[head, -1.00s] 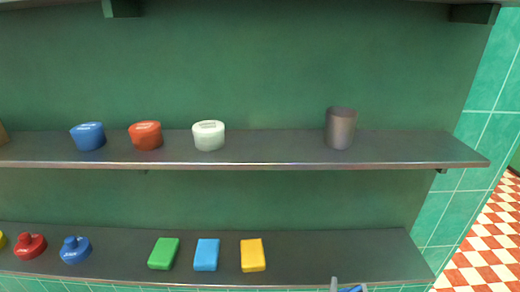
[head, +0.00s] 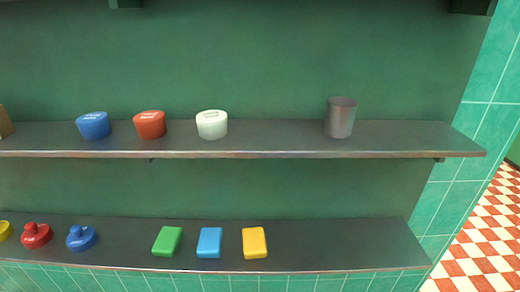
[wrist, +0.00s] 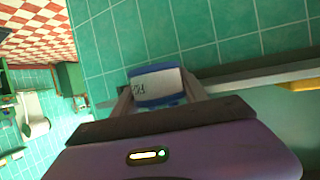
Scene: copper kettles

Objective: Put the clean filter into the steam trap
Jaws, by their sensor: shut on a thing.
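My gripper (wrist: 158,88) shows in the wrist view, its two fingers shut on a blue-edged piece with a pale face (wrist: 157,85). That face carries dark lettering that I cannot read. I cannot tell for sure that this piece is the clean filter. It is held in front of green tiles, near the edge of a shelf. In the head view neither my gripper nor the held piece shows now. I cannot make out a steam trap in either view.
The upper shelf (head: 275,143) bears a blue tub (head: 93,126), a red tub (head: 149,125), a white tub (head: 212,125) and a grey cylinder (head: 341,118). The lower shelf (head: 335,248) holds green (head: 167,241), blue (head: 209,242) and yellow (head: 254,242) blocks; its right part is bare.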

